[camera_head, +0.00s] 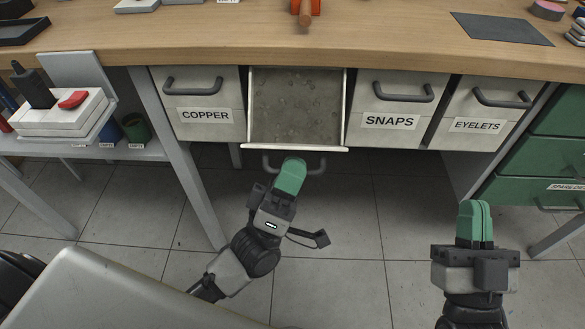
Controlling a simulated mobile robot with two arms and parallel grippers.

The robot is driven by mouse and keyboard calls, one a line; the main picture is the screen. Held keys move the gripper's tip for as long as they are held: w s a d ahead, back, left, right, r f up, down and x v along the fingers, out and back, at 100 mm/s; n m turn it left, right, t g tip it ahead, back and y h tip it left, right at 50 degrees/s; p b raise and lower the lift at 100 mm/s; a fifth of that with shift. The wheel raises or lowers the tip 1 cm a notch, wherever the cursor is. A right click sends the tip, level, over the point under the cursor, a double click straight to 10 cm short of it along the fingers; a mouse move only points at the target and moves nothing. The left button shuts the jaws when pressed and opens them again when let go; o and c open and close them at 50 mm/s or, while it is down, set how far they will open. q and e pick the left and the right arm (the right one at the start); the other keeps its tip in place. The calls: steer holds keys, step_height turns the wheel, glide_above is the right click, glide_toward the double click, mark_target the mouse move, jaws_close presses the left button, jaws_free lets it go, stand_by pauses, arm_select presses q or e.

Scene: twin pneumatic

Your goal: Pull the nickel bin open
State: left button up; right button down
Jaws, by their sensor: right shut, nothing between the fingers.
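An open bin (297,105) is drawn out from under the bench between the copper and snaps bins. Its front label is out of sight from above, so I cannot read its name; it is the only bin pulled out. Its dark handle (268,162) shows below the front edge. My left gripper (292,163) has its green fingers at the middle of this handle and appears shut on it; the fingers hide part of the bar. My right gripper (475,205) is shut and empty, apart from the bins, over the floor at lower right.
The copper bin (203,95), snaps bin (392,102) and eyelets bin (483,108) are closed. Green drawers (545,155) stand at right. A metal bench leg (180,150) is left of the open bin. Floor (360,230) between my grippers is clear.

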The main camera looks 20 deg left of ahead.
arm_select(q)
steer(key=o, duration=0.4)
steer(key=v, duration=1.1)
steer(key=shift+w, duration=0.1)
